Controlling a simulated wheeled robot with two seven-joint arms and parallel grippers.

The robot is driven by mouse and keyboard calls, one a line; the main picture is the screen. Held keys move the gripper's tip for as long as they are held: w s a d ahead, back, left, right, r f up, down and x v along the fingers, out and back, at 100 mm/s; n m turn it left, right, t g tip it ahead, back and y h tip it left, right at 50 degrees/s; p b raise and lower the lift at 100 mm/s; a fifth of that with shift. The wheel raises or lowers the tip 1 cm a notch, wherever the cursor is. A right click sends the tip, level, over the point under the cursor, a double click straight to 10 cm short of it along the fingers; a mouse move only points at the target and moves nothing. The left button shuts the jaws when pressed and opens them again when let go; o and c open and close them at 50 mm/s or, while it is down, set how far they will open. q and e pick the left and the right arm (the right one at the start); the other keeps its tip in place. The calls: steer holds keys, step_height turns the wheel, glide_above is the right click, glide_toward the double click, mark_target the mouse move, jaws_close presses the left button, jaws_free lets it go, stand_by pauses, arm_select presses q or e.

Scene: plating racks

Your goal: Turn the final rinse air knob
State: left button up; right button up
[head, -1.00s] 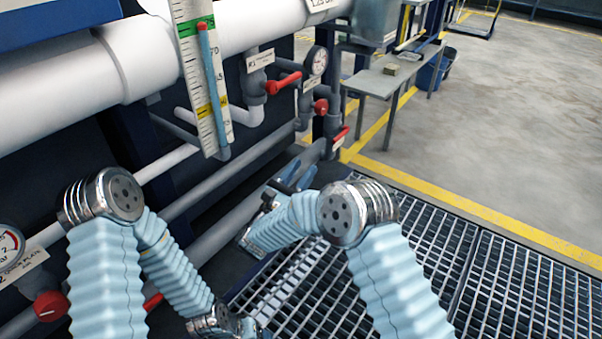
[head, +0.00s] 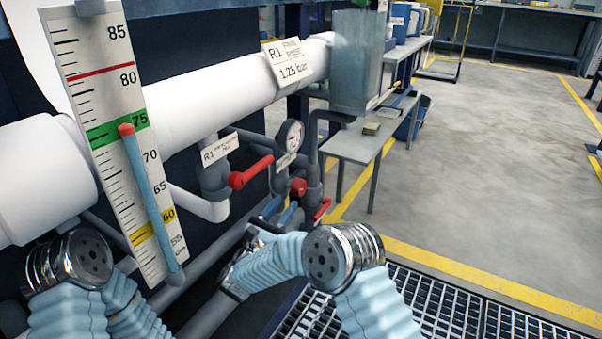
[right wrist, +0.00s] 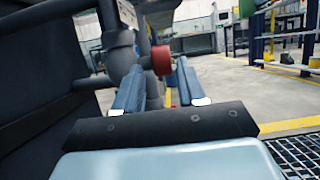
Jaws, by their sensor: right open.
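A round red knob (head: 298,187) sits on the grey pipework below a pressure gauge (head: 291,136) in the head view. The right wrist view shows a red knob (right wrist: 162,60) ahead, in line with the gap between my fingers. My right gripper (head: 280,210) is open and empty, just below and left of the knob in the head view. Its two blue fingers (right wrist: 158,90) show apart in the right wrist view. I cannot tell whether they touch the knob. My left arm shows at the lower left, but its gripper is out of view.
A red lever handle (head: 250,173) is left of the knob, by an R1 label (head: 220,148). Another red handle (head: 322,209) is just right and below. A level scale (head: 115,140) stands at left. A grey bench (head: 362,140) and open floor lie beyond.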

mark_target(299, 187)
steer(key=x, duration=1)
steer(key=shift+w+d+r, duration=0.1)
steer(key=shift+w+d, duration=0.05)
steer(key=shift+w, duration=0.05)
steer(key=shift+c, duration=0.4)
steer(key=c, duration=0.6)
steer(key=shift+w+d+f+g+y, duration=0.15)
steer(key=shift+f+g+y, duration=0.1)
steer(key=shift+g+y, duration=0.55)
steer(key=shift+w+d+f+g+y, duration=0.1)
steer(key=shift+f+g+y, duration=0.15)
steer(key=shift+g+y, duration=0.55)
steer(key=shift+w+d+f+g+y, duration=0.15)
steer(key=shift+f+g+y, duration=0.2)
steer(key=shift+g, duration=0.85)
steer(key=shift+a, duration=0.1)
